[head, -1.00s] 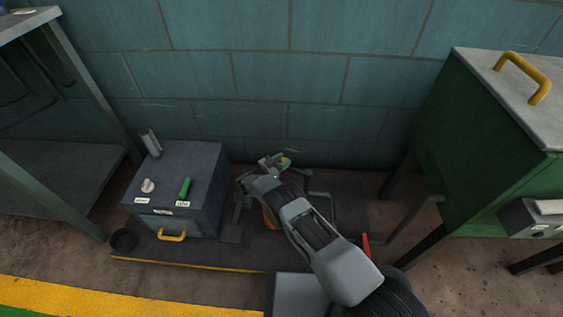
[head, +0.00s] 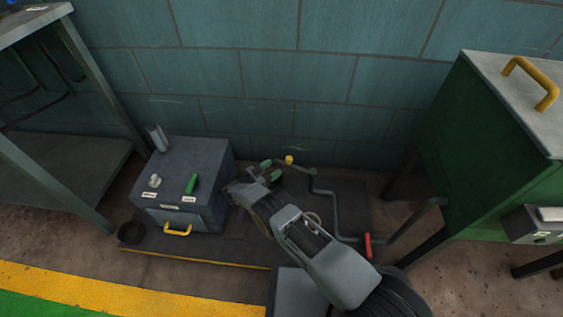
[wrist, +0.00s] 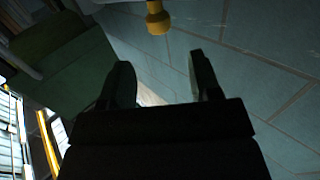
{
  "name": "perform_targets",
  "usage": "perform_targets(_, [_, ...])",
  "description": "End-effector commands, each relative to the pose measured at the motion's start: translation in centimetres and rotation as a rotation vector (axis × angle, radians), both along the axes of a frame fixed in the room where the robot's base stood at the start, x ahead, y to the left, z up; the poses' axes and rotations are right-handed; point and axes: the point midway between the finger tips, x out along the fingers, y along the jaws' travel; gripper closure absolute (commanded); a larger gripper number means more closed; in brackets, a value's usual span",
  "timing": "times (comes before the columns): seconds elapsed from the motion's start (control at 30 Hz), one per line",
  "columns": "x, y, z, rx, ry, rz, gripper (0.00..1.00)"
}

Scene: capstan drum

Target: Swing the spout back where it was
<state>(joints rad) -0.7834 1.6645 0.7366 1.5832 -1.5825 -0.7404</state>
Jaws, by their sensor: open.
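A dark bent pipe (head: 326,207), which looks like the spout, stands on the dark floor plate near the wall. A yellow knob (head: 289,160) sits at its upper left end. My gripper (head: 271,169) is open and empty, just left of the yellow knob and apart from it. In the wrist view the two fingers (wrist: 160,62) are spread with nothing between them. The yellow knob (wrist: 157,18) shows there beyond the fingertips, at the top edge. My arm hides part of the floor plate and whatever is beneath it.
A grey box (head: 205,155) with a green lever (head: 191,184) and a yellow drawer handle (head: 177,230) stands left. A red grip (head: 368,246) is right of my arm. A green cabinet (head: 480,150) stands right, a metal rack (head: 60,165) far left. The wall (head: 300,90) is close behind.

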Motion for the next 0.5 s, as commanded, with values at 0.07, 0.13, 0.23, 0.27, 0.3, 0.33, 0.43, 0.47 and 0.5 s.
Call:
perform_targets(0.07, [-1.0, 1.2, 0.0, 0.001, -0.001, 0.004, 0.43])
perform_targets(0.13, [-1.8, 1.9, 0.1, 0.001, -0.001, 0.002, 0.43])
perform_targets(0.23, [-2.6, 2.8, 0.0, 0.001, -0.001, 0.002, 0.43])
perform_targets(0.27, [-2.8, 3.0, 0.0, 0.001, -0.001, 0.002, 0.43])
perform_targets(0.3, [-3.0, 3.2, 0.0, 0.001, -0.001, 0.002, 0.43])
perform_targets(0.33, [-3.2, 3.4, 0.0, 0.001, -0.001, 0.001, 0.43])
perform_targets(0.43, [-3.5, 3.7, 0.0, 0.000, 0.000, 0.000, 0.43])
perform_targets(0.47, [-3.5, 3.7, 0.0, 0.000, 0.000, 0.000, 0.43])
perform_targets(0.5, [-3.6, 3.8, 0.0, 0.000, 0.000, 0.000, 0.43])
